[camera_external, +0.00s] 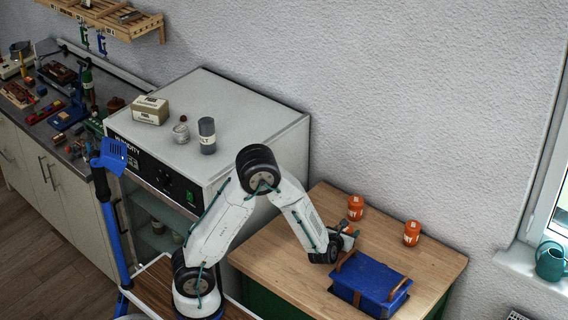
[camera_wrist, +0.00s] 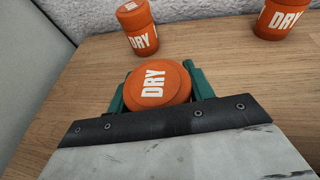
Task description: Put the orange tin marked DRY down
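An orange tin marked DRY (camera_wrist: 158,84) sits between the two green fingers of my gripper (camera_wrist: 156,90), lid facing the wrist camera. The fingers press close on both sides of it, so my gripper is shut on this tin. In the external view, my gripper (camera_external: 346,240) is over the wooden table, just behind the blue box, and only a little of the held tin shows. I cannot tell whether the tin's base touches the table. Two more orange tins stand upright at the back, a left one (camera_wrist: 138,27) and a right one (camera_wrist: 279,17).
The wooden table (camera_external: 290,262) has bare room at its left and right. A blue box with wooden handles (camera_external: 371,281) stands at its front, close to my gripper. The humidity cabinet (camera_external: 255,115) rises at the left, and the wall runs behind the table.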

